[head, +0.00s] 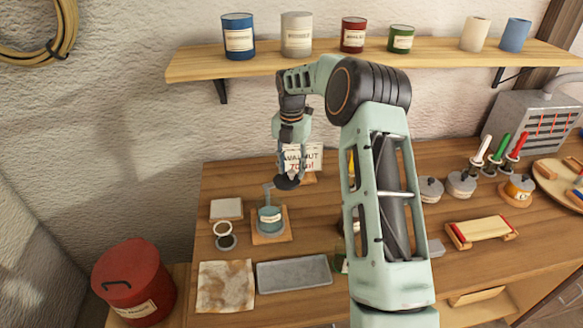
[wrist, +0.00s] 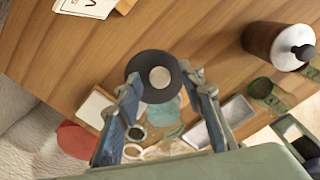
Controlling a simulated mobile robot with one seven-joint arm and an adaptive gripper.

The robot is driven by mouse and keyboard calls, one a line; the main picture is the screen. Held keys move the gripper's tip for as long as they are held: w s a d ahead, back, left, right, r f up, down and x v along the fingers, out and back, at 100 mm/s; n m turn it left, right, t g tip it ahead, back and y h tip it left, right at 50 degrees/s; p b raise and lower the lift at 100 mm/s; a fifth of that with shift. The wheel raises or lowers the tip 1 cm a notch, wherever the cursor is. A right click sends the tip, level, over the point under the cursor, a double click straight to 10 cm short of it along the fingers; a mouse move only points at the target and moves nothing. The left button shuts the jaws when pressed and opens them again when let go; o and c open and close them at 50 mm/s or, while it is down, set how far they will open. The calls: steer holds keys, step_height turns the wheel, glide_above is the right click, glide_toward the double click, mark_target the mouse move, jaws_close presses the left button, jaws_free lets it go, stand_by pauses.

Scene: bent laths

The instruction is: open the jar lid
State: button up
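A teal jar (head: 270,221) with a pale label stands upright on a small wooden board (head: 285,232), with a short upright piece rising at its left side. My gripper (head: 288,172) is above and slightly right of the jar, pointing down. It is shut on a dark round lid (head: 287,183), which is clear of the jar.
A card sign (head: 309,158) stands behind my gripper. A red bin (head: 133,283) stands at the left. A shelf (head: 270,63) with several cans hangs above.

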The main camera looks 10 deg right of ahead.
mark_target(292, 171)
step_height(292, 171, up, 12)
stand_by(0.6)
